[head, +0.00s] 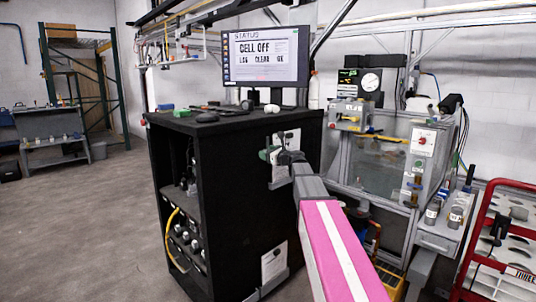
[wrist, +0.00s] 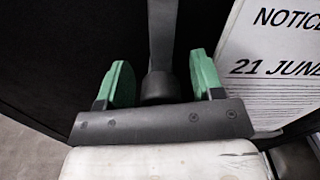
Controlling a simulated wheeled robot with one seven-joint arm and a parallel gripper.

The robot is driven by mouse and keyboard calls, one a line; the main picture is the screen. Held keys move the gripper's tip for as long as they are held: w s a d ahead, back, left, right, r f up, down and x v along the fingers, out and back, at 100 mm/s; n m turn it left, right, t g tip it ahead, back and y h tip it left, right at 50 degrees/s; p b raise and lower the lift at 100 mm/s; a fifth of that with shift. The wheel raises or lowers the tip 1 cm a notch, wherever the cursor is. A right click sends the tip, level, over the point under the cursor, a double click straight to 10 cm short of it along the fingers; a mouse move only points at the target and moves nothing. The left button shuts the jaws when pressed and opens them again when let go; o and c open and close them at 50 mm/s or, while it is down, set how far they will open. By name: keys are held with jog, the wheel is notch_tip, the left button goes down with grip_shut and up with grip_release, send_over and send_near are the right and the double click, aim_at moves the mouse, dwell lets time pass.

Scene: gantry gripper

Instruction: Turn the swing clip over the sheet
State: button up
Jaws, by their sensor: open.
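The sheet (wrist: 285,70) is white with black print reading "NOTICE" and "21 JUNE", at the right of the wrist view. In the head view the sheet (head: 291,141) is on the black cabinet's side, partly hidden by my arm. A dark grey bar, which looks like the swing clip (wrist: 162,35), runs down the wrist view to a rounded end, left of the sheet and not across it. My gripper (wrist: 163,78) is open, its green fingers on either side of the bar's rounded end with gaps visible. My gripper (head: 271,155) also shows against the cabinet side.
The black cabinet (head: 225,210) carries a monitor (head: 270,62) and small items on top. Another paper (head: 274,262) is low on its side. A machine enclosure (head: 378,150) stands close on the right, with a red cart (head: 480,235) beyond. Floor at left is clear.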

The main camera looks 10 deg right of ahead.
grip_shut()
